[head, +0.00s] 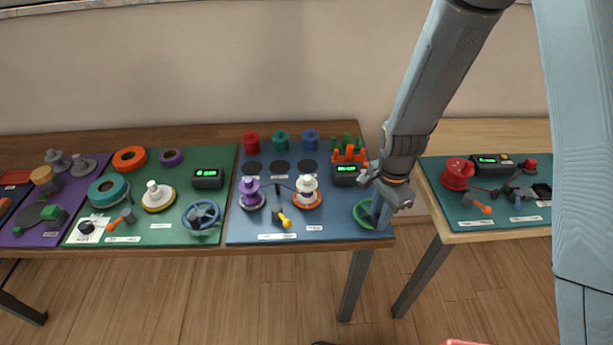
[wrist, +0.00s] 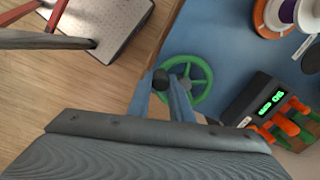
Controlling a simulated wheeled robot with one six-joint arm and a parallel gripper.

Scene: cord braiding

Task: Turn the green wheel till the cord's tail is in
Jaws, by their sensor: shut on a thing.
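The green wheel (head: 362,221) lies at the front right corner of the blue mat in the head view, partly hidden by my arm. In the wrist view the green wheel (wrist: 207,74) shows its rim and spokes, with a dark knob (wrist: 160,79) at the rim's left side. My gripper (head: 378,221) is down at the wheel; its two fingers (wrist: 163,88) are shut on the knob. On the same mat stand a purple spool (head: 250,190) and a white-topped spool (head: 307,186) on an orange base. The cord and its tail are too small to make out.
A gap separates this table from the right one (head: 470,232).

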